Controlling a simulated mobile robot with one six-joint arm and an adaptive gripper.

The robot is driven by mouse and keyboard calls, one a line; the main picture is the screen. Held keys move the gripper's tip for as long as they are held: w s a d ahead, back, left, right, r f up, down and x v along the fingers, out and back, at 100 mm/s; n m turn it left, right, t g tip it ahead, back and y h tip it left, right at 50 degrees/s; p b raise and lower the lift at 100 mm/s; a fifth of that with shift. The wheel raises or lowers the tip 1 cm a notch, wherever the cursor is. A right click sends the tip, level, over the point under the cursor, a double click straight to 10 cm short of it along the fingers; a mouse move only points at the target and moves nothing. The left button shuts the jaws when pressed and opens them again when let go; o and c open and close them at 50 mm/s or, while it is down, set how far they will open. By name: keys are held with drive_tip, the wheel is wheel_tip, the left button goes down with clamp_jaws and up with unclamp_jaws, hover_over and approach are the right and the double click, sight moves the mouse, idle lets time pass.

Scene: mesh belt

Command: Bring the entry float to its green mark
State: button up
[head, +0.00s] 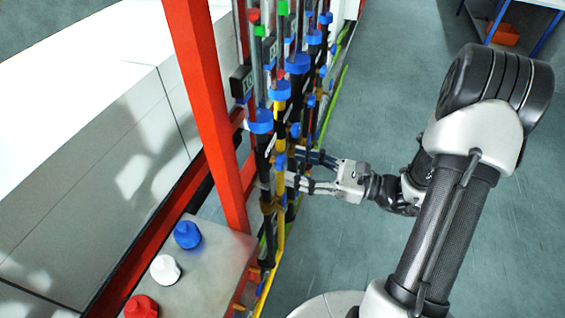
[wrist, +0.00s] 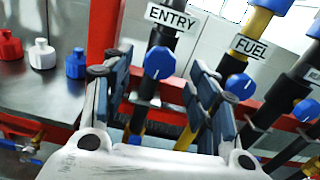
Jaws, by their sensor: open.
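The black valve body labelled ENTRY (wrist: 171,17) stands in the middle of the wrist view. Its blue knob (wrist: 159,62) faces the wrist camera, with a white line on it. My gripper (wrist: 152,76) is open, its fingers left and right of that knob with gaps at both sides. In the head view my gripper (head: 297,169) reaches from the right to a blue knob (head: 281,160) low on the tube rack. Above, at the near tubes, are a red piece (head: 254,15) and a green piece (head: 260,31); I cannot tell which is the entry float or its mark.
The FUEL valve's blue knob (wrist: 240,86) is close to my right finger. A red post (head: 205,110) stands left of the tubes. A metal shelf (head: 212,255) holds blue, white and red bottles.

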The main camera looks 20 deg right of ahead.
sight(285, 163)
drive_tip(key=shift+x, duration=2.35)
drive_tip(key=c, duration=1.1)
